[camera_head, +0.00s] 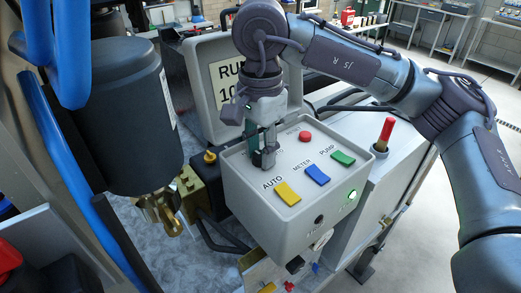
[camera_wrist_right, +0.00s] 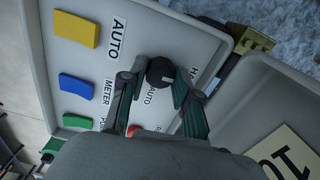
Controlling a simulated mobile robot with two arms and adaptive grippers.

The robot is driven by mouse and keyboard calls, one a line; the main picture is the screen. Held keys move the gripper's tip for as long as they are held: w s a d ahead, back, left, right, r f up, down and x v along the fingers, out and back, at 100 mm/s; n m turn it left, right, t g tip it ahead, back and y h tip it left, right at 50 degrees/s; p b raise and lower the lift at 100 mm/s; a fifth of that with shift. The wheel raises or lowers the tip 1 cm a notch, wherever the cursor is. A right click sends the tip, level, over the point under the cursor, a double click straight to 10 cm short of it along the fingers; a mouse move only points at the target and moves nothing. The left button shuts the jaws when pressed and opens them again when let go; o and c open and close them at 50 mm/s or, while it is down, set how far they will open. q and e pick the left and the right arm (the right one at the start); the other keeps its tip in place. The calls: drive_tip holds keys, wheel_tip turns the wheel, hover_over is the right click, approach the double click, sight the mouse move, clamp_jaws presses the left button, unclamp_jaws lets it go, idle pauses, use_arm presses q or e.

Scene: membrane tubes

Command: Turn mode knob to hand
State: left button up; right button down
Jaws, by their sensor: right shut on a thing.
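The mode knob (camera_wrist_right: 160,71) is a small round black knob on the grey control box (camera_head: 285,215). In the right wrist view it sits between the two fingertips, with a short light mark on its face. A label starting "HA" (camera_wrist_right: 194,76) is to its right, partly hidden by a finger, and a small "AUTO" label (camera_wrist_right: 149,96) is below it. My right gripper (camera_head: 264,160) reaches down onto the box top and is shut on the knob. In the head view the fingers largely hide the knob. My left gripper is not in view.
The box top also carries a yellow button (camera_head: 287,192), a blue button (camera_head: 317,174), a green button (camera_head: 343,158) and a red button (camera_head: 305,137). A lit green lamp (camera_head: 353,195) is on its front. A black cylinder (camera_head: 122,115) stands left. A red-topped lever (camera_head: 384,135) stands right.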

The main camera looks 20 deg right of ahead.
sight(260, 155)
drive_tip(key=n+b, duration=0.2)
drive_tip(key=n, duration=0.1)
drive_tip(key=shift+f+b, duration=0.15)
drive_tip(key=shift+b, duration=0.2)
drive_tip(key=n, duration=0.2)
drive_tip(key=shift+n+b, duration=0.4)
drive_tip(key=n, duration=0.5)
drive_tip(key=shift+r, duration=0.2)
drive_tip(key=n, duration=0.6)
drive_tip(key=shift+n, duration=0.3)
drive_tip(key=c, duration=0.8)
unclamp_jaws()
wheel_tip(260, 155, up, 12)
